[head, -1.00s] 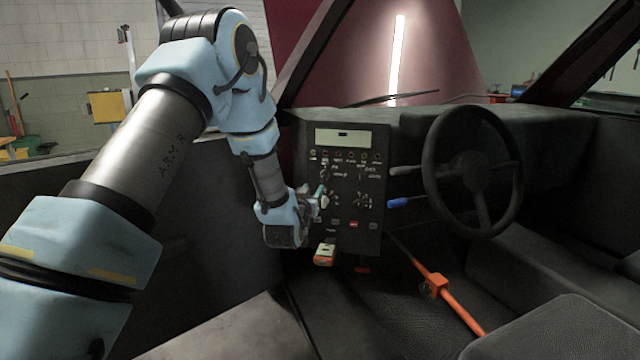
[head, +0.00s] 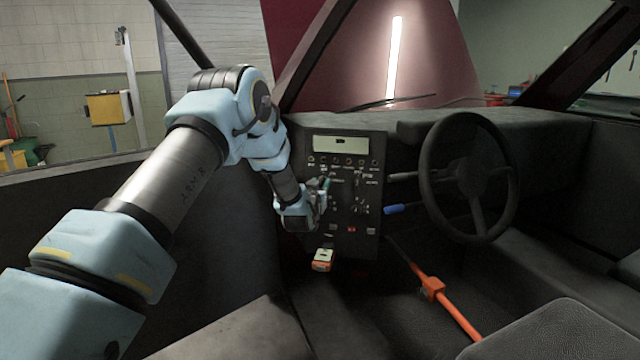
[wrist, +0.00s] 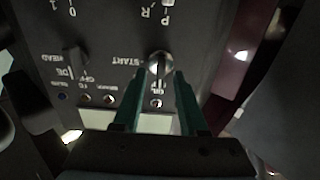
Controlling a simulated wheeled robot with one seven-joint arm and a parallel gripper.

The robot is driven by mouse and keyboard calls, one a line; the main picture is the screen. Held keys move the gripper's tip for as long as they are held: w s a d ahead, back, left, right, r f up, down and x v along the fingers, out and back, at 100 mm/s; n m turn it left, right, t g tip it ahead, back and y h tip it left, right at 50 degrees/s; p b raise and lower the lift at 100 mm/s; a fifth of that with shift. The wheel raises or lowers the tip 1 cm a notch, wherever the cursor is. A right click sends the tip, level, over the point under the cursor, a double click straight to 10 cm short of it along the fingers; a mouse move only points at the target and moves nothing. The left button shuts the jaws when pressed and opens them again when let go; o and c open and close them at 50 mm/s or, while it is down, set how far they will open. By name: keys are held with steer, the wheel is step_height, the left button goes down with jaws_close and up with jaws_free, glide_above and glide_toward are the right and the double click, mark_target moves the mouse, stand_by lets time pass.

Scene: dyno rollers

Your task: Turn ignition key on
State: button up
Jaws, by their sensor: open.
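The ignition key switch (wrist: 159,66) is a small metallic knob beside the word START on the dark control panel (head: 345,246). My gripper (wrist: 161,74) has two teal fingers, spread apart, one on each side of the switch. Whether they touch it I cannot tell. In the head view my gripper (head: 323,186) is at the left part of the panel and covers the switch.
In the wrist view another dark knob (wrist: 77,60) sits left of the switch. A steering wheel (head: 470,177) and a blue-tipped lever (head: 397,209) are right of the panel. An orange lever (head: 432,287) rises from the floor.

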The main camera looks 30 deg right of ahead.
jaws_close()
stand_by(0.6)
